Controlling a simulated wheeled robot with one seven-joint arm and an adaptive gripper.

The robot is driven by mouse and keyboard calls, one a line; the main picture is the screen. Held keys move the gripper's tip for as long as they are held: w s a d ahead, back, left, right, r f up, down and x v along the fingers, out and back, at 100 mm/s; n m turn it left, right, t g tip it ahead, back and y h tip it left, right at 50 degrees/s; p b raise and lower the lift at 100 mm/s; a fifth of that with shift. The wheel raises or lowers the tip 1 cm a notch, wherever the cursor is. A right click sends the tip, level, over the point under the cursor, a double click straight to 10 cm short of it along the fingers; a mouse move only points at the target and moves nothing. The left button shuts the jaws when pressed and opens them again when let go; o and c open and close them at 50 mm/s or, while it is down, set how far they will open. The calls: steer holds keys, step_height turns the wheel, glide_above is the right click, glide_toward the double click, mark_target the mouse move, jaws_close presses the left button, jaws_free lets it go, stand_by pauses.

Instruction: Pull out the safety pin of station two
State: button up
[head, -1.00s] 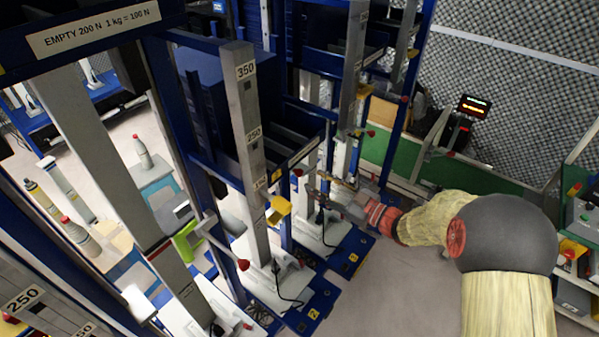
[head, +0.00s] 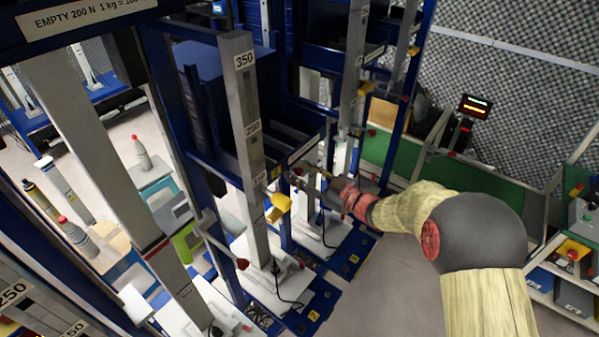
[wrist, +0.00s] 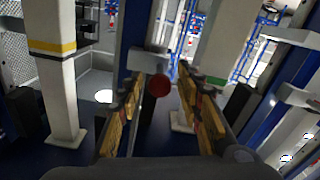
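A red ball knob (wrist: 159,85), the head of a pin, shows in the wrist view in front of a grey block. My gripper (wrist: 160,98) is open, with its yellow-padded fingers on either side of the knob; I cannot tell whether they touch it. In the head view my gripper (head: 308,178) is beside the blue frame, right of the grey post (head: 250,150) marked 350 and 250. The floor plate marked 2 (head: 314,314) lies below that post. The knob is hard to make out there beside the fingers.
A yellow block (head: 281,202) is close to the left of my gripper. Another red knob (head: 242,264) sticks out lower left. Blue frames and posts crowd the left; open floor (head: 385,285) lies in front of the stations.

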jaws_close()
stand_by(0.7)
